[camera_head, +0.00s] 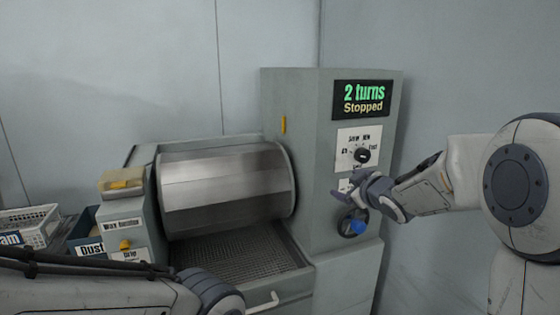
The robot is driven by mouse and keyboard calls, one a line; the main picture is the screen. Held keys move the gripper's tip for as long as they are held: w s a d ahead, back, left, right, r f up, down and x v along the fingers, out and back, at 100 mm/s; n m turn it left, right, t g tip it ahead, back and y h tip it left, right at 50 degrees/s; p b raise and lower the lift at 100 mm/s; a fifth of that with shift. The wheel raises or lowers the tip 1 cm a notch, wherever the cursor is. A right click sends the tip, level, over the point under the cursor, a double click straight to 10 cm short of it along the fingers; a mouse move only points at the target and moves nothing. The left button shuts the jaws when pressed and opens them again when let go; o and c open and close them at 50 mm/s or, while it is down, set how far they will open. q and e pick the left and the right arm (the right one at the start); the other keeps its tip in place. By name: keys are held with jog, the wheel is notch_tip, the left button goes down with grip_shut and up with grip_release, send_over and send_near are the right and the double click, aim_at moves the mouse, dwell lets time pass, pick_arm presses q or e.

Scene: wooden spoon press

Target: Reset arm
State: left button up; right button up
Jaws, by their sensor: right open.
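My right gripper (358,188) is open in front of the grey machine's control panel (333,115), just below the black dial (362,155) and above the blue button (356,227). I cannot tell whether it touches the panel. It covers part of a small white label. The display (362,100) reads "2 turns" and "Stopped". My left arm lies across the lower left, and its gripper is out of the picture.
A metal drum (225,180) sits in the machine over a ribbed tray (240,257) with a handle (263,302). At left stand a "Dust" bin (90,249) and a white basket (28,226). The wall right of the machine is bare.

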jog(key=s+a+f+m+g+p, duration=0.1)
jog(key=s+a+f+g, duration=0.25)
jog(key=s, duration=0.35)
jog(key=s+a+f+m+g, duration=0.1)
jog(key=s+a+f+g, duration=0.1)
jog(key=s+a, duration=0.4)
jog(key=s+a+f+g+p, duration=0.1)
jog(key=s+a+f+g, duration=0.15)
jog(key=s, duration=0.65)
jog(key=s+a+f+g, duration=0.1)
jog(key=s+f+g, duration=0.1)
jog(key=s, duration=0.8)
jog(key=s+a+f+g+h, duration=0.1)
jog(key=s+g, duration=0.3)
jog(key=s, duration=0.6)
jog(key=shift+s+f+p, duration=0.15)
jog(key=shift+f+p, duration=0.2)
jog(key=shift+p, duration=0.05)
